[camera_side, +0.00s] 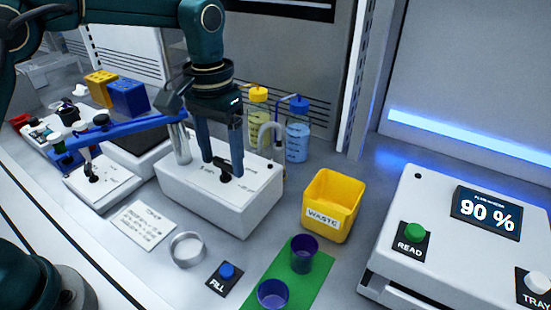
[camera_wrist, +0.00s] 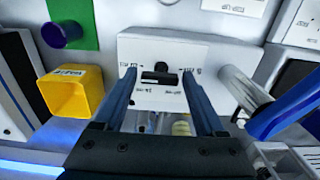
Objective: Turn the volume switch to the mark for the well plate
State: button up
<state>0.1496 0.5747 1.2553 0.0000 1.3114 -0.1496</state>
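The volume switch (camera_side: 226,178) is a small black knob on top of a white box (camera_side: 235,213). In the wrist view the switch (camera_wrist: 160,78) shows as a dark bar with a round black part beside it. Small printed marks surround it, too small to read, so I cannot tell which is for the well plate. My gripper (camera_side: 222,165) points down over the box. In the wrist view my gripper (camera_wrist: 159,73) is open, one finger on each side of the switch, with gaps between. I cannot tell the exact fingertip height.
A metal post (camera_side: 180,143) with a long blue arm (camera_side: 125,131) stands left of the switch. Yellow-capped (camera_side: 257,117) and blue-capped (camera_side: 298,138) bottles stand behind. A yellow waste bin (camera_side: 345,188) is to the right. A fill button (camera_side: 227,271) and purple cups (camera_side: 304,255) lie in front.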

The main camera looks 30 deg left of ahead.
jog(key=c, duration=0.9)
jog(key=shift+n, duration=0.3)
jog(key=n, duration=0.3)
jog(key=shift+n, duration=0.3)
jog(key=shift+w+d+n, duration=0.1)
jog(key=shift+w+n, duration=0.05)
jog(key=shift+n, duration=2.15)
jog(key=o, duration=1.4)
jog(key=shift+r, duration=0.15)
